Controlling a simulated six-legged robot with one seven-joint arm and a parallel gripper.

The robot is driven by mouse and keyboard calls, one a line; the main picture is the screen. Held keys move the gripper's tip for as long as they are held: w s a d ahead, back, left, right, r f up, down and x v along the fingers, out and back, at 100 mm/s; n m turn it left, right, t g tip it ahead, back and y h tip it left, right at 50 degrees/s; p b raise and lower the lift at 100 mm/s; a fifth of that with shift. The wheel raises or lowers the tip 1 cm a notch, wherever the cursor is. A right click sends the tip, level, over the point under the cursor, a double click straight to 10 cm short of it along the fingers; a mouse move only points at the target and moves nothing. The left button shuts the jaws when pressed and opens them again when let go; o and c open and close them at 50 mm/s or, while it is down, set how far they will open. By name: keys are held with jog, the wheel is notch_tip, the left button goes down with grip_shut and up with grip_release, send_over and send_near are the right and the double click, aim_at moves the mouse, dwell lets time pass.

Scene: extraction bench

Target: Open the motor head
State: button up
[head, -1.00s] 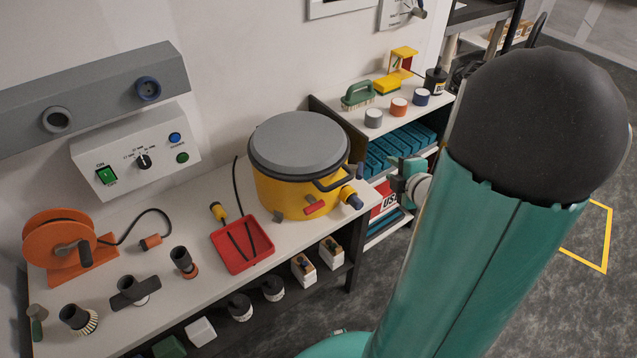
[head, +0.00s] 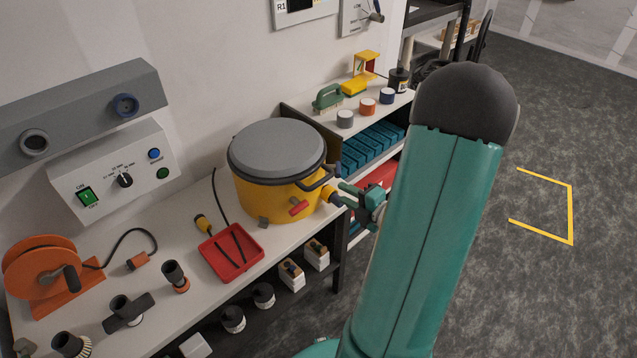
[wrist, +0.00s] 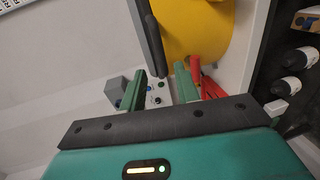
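The motor head is a yellow drum (head: 262,198) with a grey round lid (head: 278,148), standing on the bench; the lid lies closed on top. A black handle (head: 318,184) juts from its right side, and a red latch (head: 298,207) sits low on its front. My gripper (head: 343,194) is just right of the handle. In the wrist view, my gripper (wrist: 161,75) has its fingers apart, with nothing held. A dark bar (wrist: 153,45), apparently the handle, ends near the gap between the fingertips. I cannot tell whether anything touches.
A red tray (head: 243,268) lies in front of the drum. A control box (head: 112,170) hangs on the wall, and an orange reel (head: 40,265) stands at left. Shelves with blue blocks (head: 372,152) stand behind my arm. The floor at right is open.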

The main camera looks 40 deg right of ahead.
aim_at(323, 183)
jog(key=w, duration=0.3)
jog(key=w+f, duration=0.1)
jog(key=w, duration=0.2)
jog(key=w+f, duration=0.1)
jog(key=w, duration=0.2)
jog(key=shift+w+a, duration=0.2)
jog(key=shift+w, duration=0.2)
grip_shut()
